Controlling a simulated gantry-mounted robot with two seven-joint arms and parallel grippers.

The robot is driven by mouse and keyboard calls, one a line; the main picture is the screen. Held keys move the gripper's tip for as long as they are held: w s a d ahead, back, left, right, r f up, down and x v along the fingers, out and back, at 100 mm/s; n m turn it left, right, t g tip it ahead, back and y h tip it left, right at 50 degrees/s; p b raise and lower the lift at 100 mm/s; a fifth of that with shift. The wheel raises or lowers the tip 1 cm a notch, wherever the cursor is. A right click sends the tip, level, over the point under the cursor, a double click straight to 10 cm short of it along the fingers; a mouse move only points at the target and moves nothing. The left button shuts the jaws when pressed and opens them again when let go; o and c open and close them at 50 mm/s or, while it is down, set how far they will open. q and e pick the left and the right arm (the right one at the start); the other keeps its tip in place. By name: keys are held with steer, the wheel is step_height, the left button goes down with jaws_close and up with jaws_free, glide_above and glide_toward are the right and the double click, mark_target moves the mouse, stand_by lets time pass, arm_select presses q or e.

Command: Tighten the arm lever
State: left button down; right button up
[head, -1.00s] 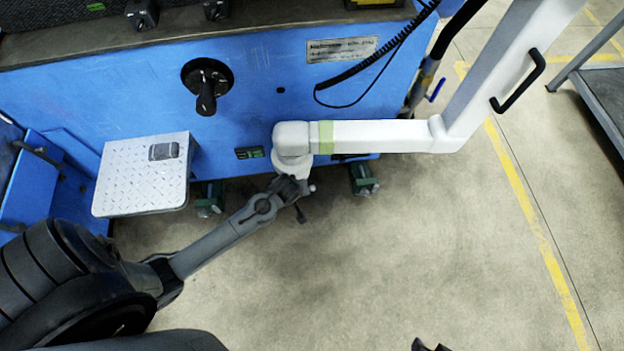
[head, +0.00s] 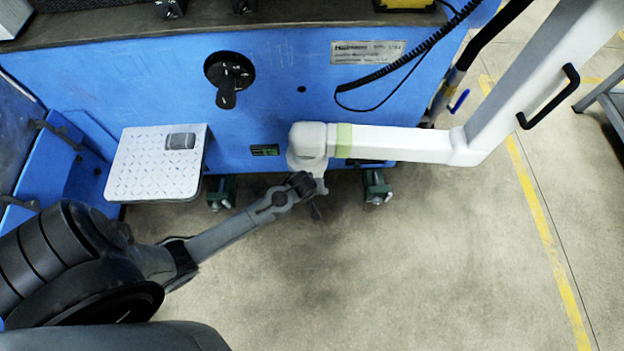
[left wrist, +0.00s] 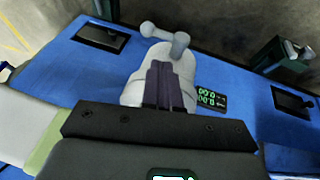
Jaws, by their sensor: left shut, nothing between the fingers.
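The white jointed arm (head: 390,142) ends in a rounded joint (head: 308,142) in front of the blue machine. A pale grey lever (left wrist: 168,40) with a round knob sticks out from this joint in the left wrist view. A small part of it (head: 321,187) shows below the joint in the head view. My left gripper (left wrist: 163,68) is shut and empty, its dark fingers in front of the joint and close to the lever. I cannot tell whether they touch it. In the head view, my left gripper (head: 304,187) is just below the joint, its fingertips mostly hidden. My right gripper is out of view.
The blue machine (head: 280,110) fills the back, with a black rotary handle (head: 229,78). A metal step plate (head: 155,165) juts out at the left. Green machine feet (head: 376,186) stand below. The concrete floor (head: 400,270) in front is open.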

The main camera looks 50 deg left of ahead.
arm_select(q)
steer(key=d+b+x, duration=0.1)
steer(key=b+x, duration=0.4)
steer(key=x, duration=0.4)
steer(key=shift+w+b, duration=0.35)
steer(key=shift+b, duration=0.05)
steer(key=shift+d+f, duration=0.15)
